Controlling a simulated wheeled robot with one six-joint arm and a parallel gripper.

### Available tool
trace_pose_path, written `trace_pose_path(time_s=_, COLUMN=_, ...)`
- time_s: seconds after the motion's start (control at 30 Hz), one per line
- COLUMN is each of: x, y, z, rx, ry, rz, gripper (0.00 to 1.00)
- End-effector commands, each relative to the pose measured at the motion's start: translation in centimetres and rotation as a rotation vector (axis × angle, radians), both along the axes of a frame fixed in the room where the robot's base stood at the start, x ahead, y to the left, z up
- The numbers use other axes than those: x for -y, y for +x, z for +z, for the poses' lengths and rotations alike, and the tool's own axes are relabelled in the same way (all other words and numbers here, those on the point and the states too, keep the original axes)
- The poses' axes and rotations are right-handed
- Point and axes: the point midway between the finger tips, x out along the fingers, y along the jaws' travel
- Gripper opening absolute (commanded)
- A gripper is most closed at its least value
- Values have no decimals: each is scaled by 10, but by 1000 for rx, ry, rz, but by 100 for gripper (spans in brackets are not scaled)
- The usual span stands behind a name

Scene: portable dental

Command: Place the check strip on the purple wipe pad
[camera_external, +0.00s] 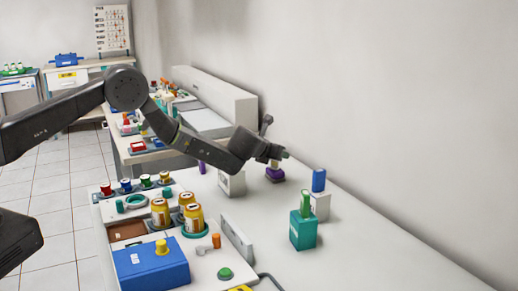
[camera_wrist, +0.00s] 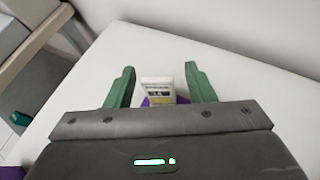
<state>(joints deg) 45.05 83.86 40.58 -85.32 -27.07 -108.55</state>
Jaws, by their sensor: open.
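The check strip (camera_wrist: 158,90) looks like a small pale piece with a dark and yellowish label. In the wrist view it stands between the two green fingers of my gripper (camera_wrist: 160,82), with a gap on each side. The purple wipe pad (camera_wrist: 150,101) shows at its lower edge, partly hidden by my gripper body. In the external view the purple pad (camera_external: 275,174) is on the white counter, with the pale strip (camera_external: 274,163) on top of it. My gripper (camera_external: 275,153) is open just above them; its fingers are hard to make out there.
A white block (camera_external: 232,183) is left of the pad. A white holder with a blue top (camera_external: 319,181) and a teal box (camera_external: 303,232) with a green piece are to the right. Jars (camera_external: 161,212) and a blue box (camera_external: 152,267) crowd the front. The wall runs behind.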

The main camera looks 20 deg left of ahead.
Motion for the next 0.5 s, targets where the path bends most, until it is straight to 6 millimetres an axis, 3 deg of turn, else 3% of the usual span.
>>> trace_pose_path(time_s=0.17, x=0, y=-3, z=4, rx=0, ry=0, rz=0, gripper=49)
trace_pose_path(time_s=0.5, x=-9, y=-39, z=23, rx=0, ry=0, rz=-1, gripper=49)
